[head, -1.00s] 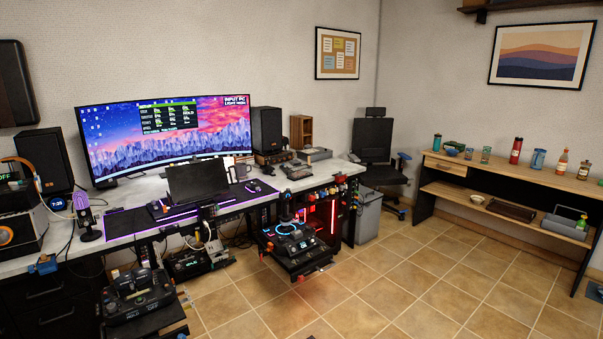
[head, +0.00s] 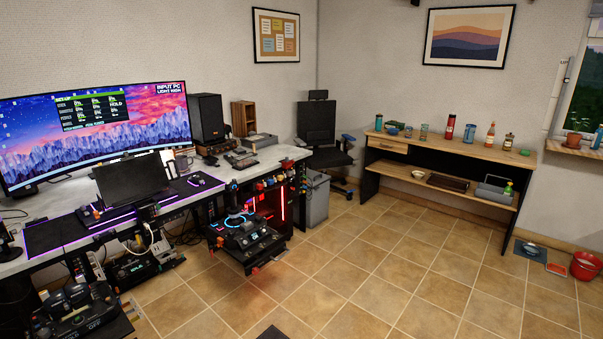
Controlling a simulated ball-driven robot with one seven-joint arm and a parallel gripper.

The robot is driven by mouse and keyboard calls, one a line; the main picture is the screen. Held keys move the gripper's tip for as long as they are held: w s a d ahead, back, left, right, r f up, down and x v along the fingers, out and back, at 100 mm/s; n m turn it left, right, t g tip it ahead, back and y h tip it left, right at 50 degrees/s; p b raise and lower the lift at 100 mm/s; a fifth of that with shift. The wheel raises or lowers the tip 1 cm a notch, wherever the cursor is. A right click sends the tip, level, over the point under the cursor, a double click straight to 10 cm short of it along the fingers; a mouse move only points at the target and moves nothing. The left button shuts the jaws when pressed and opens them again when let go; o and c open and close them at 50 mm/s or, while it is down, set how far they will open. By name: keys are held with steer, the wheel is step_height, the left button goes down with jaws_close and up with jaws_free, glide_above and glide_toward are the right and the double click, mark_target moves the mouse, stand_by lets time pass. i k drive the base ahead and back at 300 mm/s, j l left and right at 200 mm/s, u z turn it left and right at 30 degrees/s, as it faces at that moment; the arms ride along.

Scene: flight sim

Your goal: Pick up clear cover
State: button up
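I cannot make out a clear cover in the head view. The desk (head: 285,153) on the left carries a wide curved monitor (head: 100,125), a small dark screen (head: 134,180) and a black speaker (head: 207,118). A flight-control panel (head: 246,236) with blue and red lights is mounted at the desk's front edge. The wooden side table (head: 470,147) on the right bears a red bottle (head: 450,128), a blue bottle (head: 469,133) and several small cups and jars. My gripper is not in view.
The tiled floor (head: 400,260) is clear in the middle. A black office chair (head: 320,140) and a grey bin (head: 315,198) stand beyond the desk. A red bucket (head: 586,266) is on the floor at the far right, below a window.

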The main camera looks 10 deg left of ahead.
mark_target(246, 160)
steer(key=i+j+u, duration=0.2)
steer(key=i+u, duration=0.15)
steer(key=i, duration=0.75)
steer(key=i+l+u, duration=0.1)
steer(key=i+u, duration=0.25)
steer(key=i, duration=0.7)
steer(key=i+j, duration=0.1)
steer(key=i, duration=0.45)
steer(key=i+j, duration=0.1)
steer(key=i, duration=0.45)
steer(key=i+j, duration=0.1)
steer(key=i, duration=0.4)
steer(key=i+j+z, duration=0.1)
steer(key=i, duration=0.45)
